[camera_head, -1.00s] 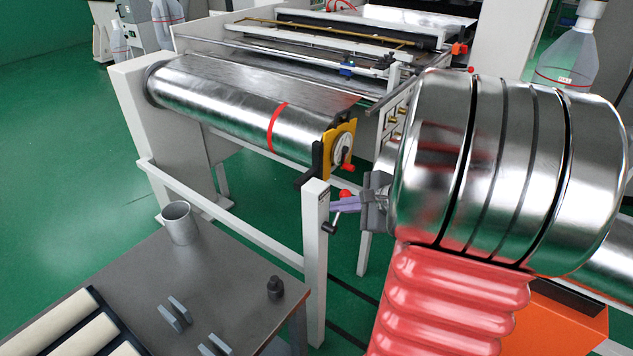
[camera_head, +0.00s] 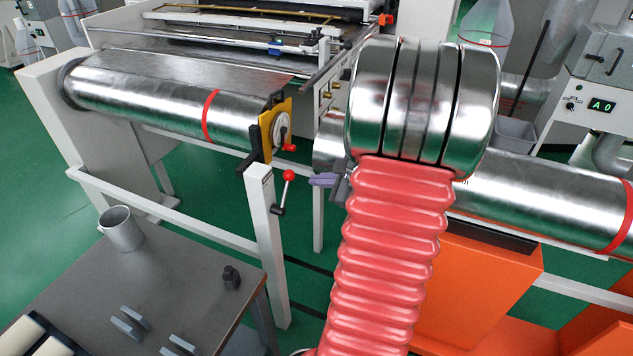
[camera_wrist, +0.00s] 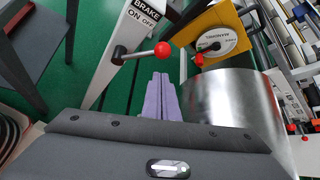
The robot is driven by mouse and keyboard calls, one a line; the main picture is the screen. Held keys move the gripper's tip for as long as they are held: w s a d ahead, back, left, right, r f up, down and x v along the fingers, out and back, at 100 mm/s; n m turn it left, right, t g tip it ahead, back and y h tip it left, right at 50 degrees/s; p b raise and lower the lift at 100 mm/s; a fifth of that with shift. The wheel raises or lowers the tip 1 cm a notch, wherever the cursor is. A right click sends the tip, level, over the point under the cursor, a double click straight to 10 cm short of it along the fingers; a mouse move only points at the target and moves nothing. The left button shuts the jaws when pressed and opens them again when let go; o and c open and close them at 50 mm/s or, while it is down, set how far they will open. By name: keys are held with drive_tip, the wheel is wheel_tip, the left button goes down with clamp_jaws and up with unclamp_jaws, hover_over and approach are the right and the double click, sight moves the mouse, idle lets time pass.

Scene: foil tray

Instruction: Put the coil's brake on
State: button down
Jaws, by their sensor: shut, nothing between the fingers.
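OFF is nearer the knob than ON. The silver coil (camera_head: 150,100) with a red band lies behind the post. My gripper (camera_head: 312,181) has purple fingers, shut and empty, right of the knob and apart from it. In the wrist view the gripper's fingertips (camera_wrist: 160,76) lie just below the knob.
A yellow plate with a dial (camera_head: 276,128) and a red-knobbed crank sits at the coil's end, close to the lever. A grey table (camera_head: 165,270) with a metal cup (camera_head: 121,229) and a small dark weight (camera_head: 231,277) stands front left. Green floor shows between.

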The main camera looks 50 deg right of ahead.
sight(285, 192)
drive_tip(key=x, duration=0.8)
drive_tip(key=shift+w, duration=0.15)
drive_tip(key=shift+f, duration=0.1)
